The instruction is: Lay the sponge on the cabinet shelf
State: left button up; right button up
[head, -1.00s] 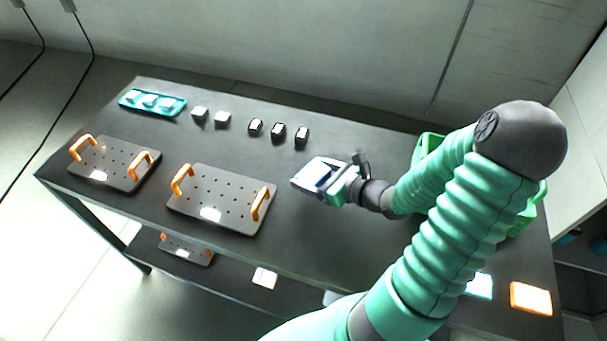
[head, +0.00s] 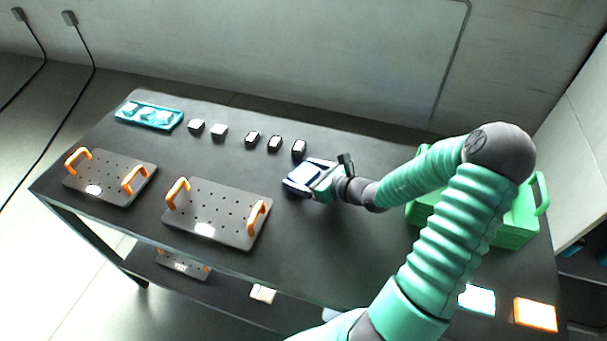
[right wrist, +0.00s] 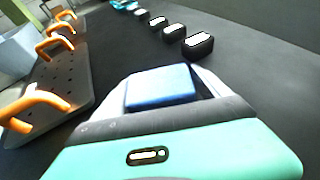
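My right gripper (head: 306,177) is low over the middle of the dark table, right of the larger perforated plate. It is shut on a blue block, which looks like the sponge (right wrist: 160,86); in the right wrist view the block sits between the two pale fingers. In the head view the sponge (head: 301,173) is small and partly covered by the fingers. I cannot tell whether it touches the tabletop. The cabinet (head: 572,160) stands at the right edge with a pale side; its dark shelf area (head: 575,246) is only partly in view. My left gripper is out of view.
Two perforated plates (head: 217,212) with orange handles lie on the table's left. Several small blocks (head: 252,139) and a teal tray (head: 150,115) line the back. A green crate (head: 515,233) stands at the right, partly behind my arm. An orange-edged pad (head: 536,314) lies front right.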

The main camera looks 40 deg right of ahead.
jog(key=shift+o, duration=0.9)
jog(key=shift+a+r, duration=0.1)
jog(key=shift+a, duration=0.05)
